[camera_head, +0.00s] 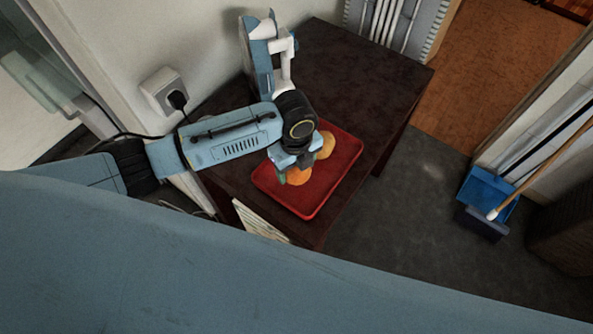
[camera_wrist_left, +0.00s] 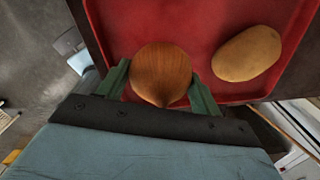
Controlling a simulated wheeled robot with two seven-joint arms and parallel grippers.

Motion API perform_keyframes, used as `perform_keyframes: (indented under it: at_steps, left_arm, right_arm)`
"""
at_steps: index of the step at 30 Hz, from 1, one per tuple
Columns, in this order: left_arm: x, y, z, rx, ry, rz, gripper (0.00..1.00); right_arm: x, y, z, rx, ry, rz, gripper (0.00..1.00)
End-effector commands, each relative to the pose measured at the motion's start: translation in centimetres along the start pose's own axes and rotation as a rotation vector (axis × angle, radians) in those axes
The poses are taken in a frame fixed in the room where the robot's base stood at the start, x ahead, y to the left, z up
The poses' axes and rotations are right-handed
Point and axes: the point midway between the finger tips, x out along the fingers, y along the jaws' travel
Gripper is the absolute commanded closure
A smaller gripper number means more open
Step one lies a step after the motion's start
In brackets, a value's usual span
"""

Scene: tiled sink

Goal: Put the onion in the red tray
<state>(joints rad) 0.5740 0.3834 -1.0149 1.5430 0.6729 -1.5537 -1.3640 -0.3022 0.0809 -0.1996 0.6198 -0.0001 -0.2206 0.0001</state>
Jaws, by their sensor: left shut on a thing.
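The onion (camera_wrist_left: 161,73) is round and orange-brown. My left gripper (camera_wrist_left: 161,84) is shut on it, with one green finger on each side. In the head view the onion (camera_head: 298,175) shows below my left gripper (camera_head: 290,172), over the red tray (camera_head: 318,195). The red tray also fills the upper part of the left wrist view (camera_wrist_left: 120,20). I cannot tell whether the onion touches the tray floor. My right gripper is not in view.
A potato (camera_wrist_left: 247,53) lies in the tray beside the onion; it also shows in the head view (camera_head: 326,145). The tray stands on a dark brown table (camera_head: 365,70), bare towards the back. A blue dustpan (camera_head: 487,190) is on the floor at right.

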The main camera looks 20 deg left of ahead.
Motion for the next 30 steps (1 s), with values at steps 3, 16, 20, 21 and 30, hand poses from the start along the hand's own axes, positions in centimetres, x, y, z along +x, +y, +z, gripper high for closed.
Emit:
perform_keyframes:
  at_steps: [3,16,20,21,30]
  left_arm:
    - [2.0,0.1,-0.1,-0.001,0.001,0.002,0.62]
    - [2.7,0.1,0.0,0.000,0.000,0.001,0.32]
    - [2.6,0.1,0.0,0.000,0.000,0.001,0.15]
    - [2.6,0.1,0.0,0.000,0.000,0.001,0.13]
    - [2.4,0.1,0.0,-0.001,0.000,0.001,0.13]
  right_arm:
    - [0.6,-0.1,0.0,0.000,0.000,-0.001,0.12]
    - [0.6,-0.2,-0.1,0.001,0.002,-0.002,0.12]
    - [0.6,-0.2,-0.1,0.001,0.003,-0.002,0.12]
    - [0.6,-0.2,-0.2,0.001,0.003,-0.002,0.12]
    - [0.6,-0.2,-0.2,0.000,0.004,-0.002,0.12]
